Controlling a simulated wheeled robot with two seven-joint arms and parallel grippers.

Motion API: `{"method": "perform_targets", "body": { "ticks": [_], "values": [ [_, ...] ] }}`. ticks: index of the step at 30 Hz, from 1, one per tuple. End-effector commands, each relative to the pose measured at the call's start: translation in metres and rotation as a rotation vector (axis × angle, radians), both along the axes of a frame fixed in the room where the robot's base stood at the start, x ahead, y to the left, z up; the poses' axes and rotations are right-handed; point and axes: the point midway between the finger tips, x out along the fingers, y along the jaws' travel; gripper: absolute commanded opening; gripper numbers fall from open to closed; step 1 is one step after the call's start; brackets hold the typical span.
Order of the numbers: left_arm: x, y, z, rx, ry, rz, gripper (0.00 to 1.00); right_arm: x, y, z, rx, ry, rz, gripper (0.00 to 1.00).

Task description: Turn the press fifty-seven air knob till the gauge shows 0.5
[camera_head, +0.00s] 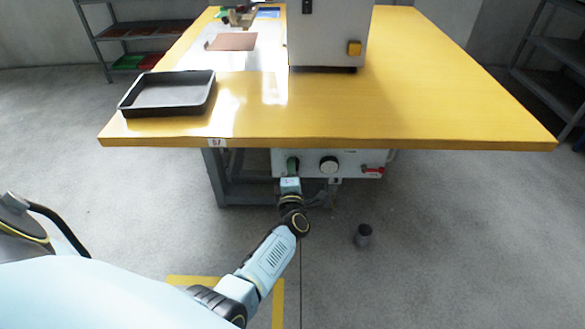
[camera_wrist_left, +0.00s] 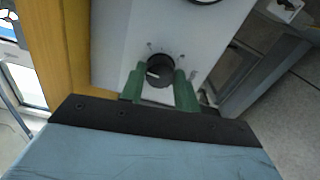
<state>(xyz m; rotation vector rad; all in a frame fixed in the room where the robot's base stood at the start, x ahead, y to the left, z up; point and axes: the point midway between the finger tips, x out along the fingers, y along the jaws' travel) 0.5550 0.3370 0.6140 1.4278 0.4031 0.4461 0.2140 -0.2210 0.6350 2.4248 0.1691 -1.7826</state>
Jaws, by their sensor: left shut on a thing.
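The air knob (camera_wrist_left: 160,71) is a black dial with a white mark, on a light grey panel (camera_head: 350,159) under the yellow table's front edge. My left gripper (camera_wrist_left: 160,88) has green fingers, one on each side of the knob, and is shut on it. In the head view the left gripper (camera_head: 292,168) hides the knob. The gauge (camera_head: 329,164) is a round white face with a dark rim, just right of the gripper; its reading is too small to tell. Only its edge shows in the wrist view (camera_wrist_left: 205,1). My right gripper is not in view.
The yellow table (camera_head: 430,110) carries a black tray (camera_head: 140,110) at left and a grey press housing (camera_head: 330,35). A label "57" (camera_head: 217,142) is on its front edge. A red valve handle (camera_head: 373,170) is right of the gauge. A dark cup (camera_head: 363,236) stands on the floor.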

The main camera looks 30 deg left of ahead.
Motion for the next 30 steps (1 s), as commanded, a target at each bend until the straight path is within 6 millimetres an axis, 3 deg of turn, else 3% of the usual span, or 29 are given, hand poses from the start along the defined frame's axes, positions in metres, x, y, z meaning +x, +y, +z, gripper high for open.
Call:
{"method": "perform_targets", "body": {
  "ticks": [9, 27, 28, 30],
  "values": [
    [0.0, -0.001, 0.0, 0.118, 0.073, 0.0, 0.09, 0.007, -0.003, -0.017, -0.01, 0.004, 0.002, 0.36],
    [0.0, -0.001, 0.0, 0.147, 0.091, 0.0, 0.09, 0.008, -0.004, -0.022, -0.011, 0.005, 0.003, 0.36],
    [0.0, -0.001, -0.001, 0.147, 0.091, 0.0, 0.36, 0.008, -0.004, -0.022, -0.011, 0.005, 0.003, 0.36],
    [0.0, -0.001, 0.0, 0.147, 0.091, 0.0, 0.45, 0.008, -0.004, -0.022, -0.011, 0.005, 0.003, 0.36]
  ]
}}
